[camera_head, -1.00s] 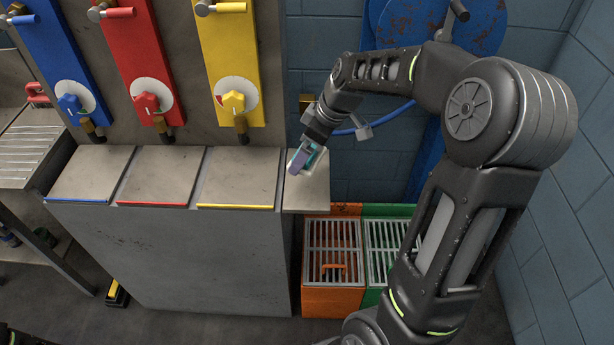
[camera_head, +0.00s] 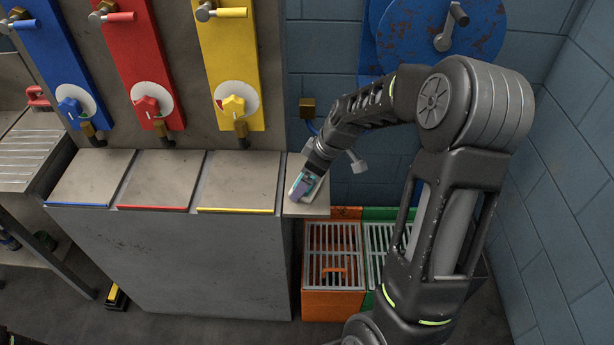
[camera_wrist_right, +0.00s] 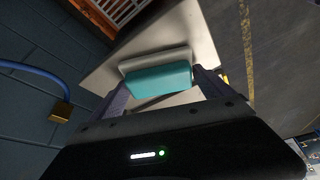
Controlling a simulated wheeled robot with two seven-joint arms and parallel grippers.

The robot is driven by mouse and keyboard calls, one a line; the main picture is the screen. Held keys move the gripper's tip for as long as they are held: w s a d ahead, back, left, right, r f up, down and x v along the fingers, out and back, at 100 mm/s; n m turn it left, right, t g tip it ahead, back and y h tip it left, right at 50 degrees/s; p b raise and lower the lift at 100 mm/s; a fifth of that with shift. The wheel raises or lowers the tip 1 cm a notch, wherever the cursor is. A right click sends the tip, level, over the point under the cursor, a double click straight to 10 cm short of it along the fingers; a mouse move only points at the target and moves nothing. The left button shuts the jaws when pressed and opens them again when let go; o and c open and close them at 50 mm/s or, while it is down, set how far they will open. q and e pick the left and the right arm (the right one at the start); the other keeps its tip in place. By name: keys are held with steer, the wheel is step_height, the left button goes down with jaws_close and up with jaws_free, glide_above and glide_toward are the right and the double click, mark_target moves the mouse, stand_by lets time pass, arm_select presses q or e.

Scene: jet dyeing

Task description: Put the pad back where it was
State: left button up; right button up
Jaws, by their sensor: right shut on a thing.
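My right gripper (camera_head: 304,187) is shut on the pad (camera_wrist_right: 157,80), a teal block with a pale layer on its far side. In the right wrist view, purple-grey fingers (camera_wrist_right: 160,92) grip the pad's two ends. The pad is over the small grey shelf (camera_head: 319,208) at the right end of the counter. The shelf also shows behind the pad in the right wrist view (camera_wrist_right: 201,38). I cannot tell whether the pad touches the shelf. In the head view the fingers hide most of the pad. My left gripper is not in view.
Three grey plates edged blue (camera_head: 88,178), red (camera_head: 160,180) and yellow (camera_head: 238,182) lie left of the shelf, below coloured valve panels. Orange (camera_head: 333,303) and green grated bins stand below on the right. A brass box (camera_head: 307,108) is on the wall behind.

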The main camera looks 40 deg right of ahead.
steer(key=shift+f, duration=0.1)
steer(key=o, duration=1.1)
steer(key=shift+c, duration=0.2)
steer(key=shift+r, duration=0.25)
steer(key=v, duration=1.2)
steer(key=shift+f, duration=0.1)
